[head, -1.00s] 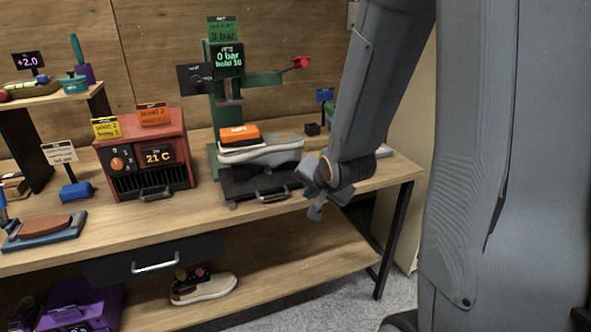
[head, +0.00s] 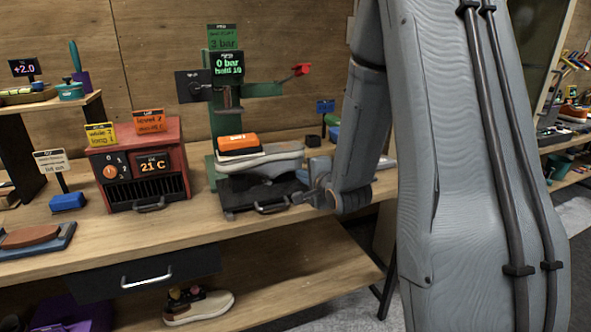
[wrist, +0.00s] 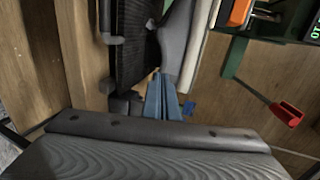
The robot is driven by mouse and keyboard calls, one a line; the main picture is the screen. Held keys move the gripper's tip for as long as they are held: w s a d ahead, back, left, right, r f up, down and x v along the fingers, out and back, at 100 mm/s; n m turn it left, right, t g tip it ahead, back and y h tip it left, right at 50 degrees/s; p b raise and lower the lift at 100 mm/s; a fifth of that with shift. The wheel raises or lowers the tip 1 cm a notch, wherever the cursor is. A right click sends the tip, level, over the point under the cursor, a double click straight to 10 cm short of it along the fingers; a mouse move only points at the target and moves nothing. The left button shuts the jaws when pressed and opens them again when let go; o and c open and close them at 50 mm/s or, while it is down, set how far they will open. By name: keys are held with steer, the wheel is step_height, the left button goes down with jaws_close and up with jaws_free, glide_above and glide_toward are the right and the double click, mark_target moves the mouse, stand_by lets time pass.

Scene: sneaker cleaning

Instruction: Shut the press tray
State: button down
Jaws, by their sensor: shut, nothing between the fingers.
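The press (head: 222,133) is a green stand at the back of the bench. Its black tray (head: 240,194) sticks out toward the front, with a grey handle (head: 272,208) on its front edge. A grey-and-white sneaker (head: 272,160) with an orange block (head: 238,144) on it sits over the tray's rear part. My gripper (head: 299,196) is shut and empty at the tray's front right corner, close to the handle; contact cannot be told. In the wrist view, my closed fingers (wrist: 164,92) point toward the tray (wrist: 135,45), with the handle (wrist: 108,45) to their left.
A red heater box (head: 148,167) stands left of the press. A red-tipped lever (head: 300,69) reaches out from the press at right. A drawer (head: 150,275) sits under the bench.

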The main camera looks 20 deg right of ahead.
mark_target(291, 167)
steer(key=shift+r+p+x, duration=0.15)
steer(key=shift+r+x, duration=0.05)
steer(key=shift+x, duration=0.75)
steer(key=shift+r+p+x, duration=0.15)
steer(key=shift+x, duration=0.85)
steer(key=shift+r+p+x, duration=0.15)
steer(key=shift+r+x, duration=0.05)
steer(key=shift+x, duration=0.75)
steer(key=shift+w+a, duration=0.1)
steer(key=shift+w, duration=0.2)
